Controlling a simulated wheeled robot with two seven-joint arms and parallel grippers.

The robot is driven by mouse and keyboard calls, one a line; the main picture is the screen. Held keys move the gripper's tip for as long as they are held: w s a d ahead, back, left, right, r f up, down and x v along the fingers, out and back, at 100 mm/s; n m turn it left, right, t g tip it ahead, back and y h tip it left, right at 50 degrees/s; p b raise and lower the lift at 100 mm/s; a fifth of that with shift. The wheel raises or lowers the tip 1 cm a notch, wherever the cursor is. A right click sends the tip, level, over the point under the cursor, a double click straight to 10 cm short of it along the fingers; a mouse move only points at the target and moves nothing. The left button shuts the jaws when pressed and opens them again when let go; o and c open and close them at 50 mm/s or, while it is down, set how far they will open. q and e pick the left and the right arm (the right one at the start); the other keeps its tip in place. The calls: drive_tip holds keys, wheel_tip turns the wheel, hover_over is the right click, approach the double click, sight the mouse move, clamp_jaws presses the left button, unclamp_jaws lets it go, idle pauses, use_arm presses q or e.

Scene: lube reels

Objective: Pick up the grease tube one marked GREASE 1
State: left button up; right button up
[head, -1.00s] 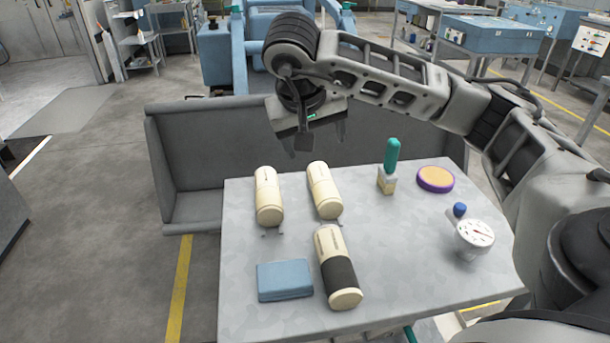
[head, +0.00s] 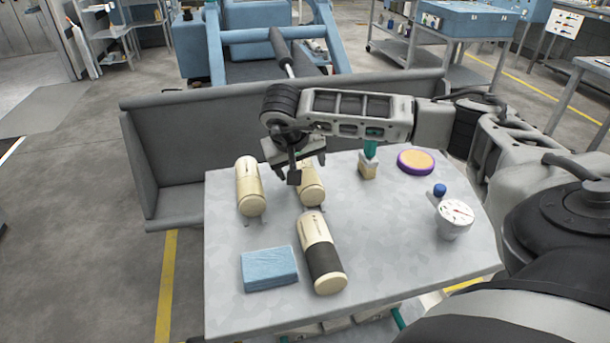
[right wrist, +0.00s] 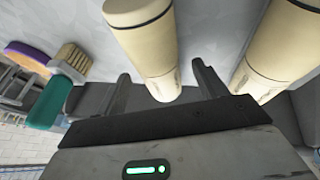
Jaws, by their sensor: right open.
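Three cream tubes lie on the grey table: a left tube (head: 250,188), a middle tube (head: 313,190) and a front tube (head: 320,254) with a black band. Their markings are too small to read, so I cannot tell which is GREASE 1. My right gripper (head: 307,170) is open just above the far end of the middle tube and hides part of it. In the right wrist view my right gripper (right wrist: 163,78) has its fingers on either side of the end of a cream tube (right wrist: 150,48), apparently the middle one. Another tube (right wrist: 275,55) is at the right. My left gripper is out of view.
A grey bench-like panel (head: 200,140) stands behind the table.

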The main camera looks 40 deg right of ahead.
drive_tip(key=shift+w+d+f, duration=0.1)
drive_tip(key=shift+d+f, duration=0.25)
drive_tip(key=shift+f, duration=0.3)
drive_tip(key=shift+f, duration=0.15)
drive_tip(key=c, duration=1.1)
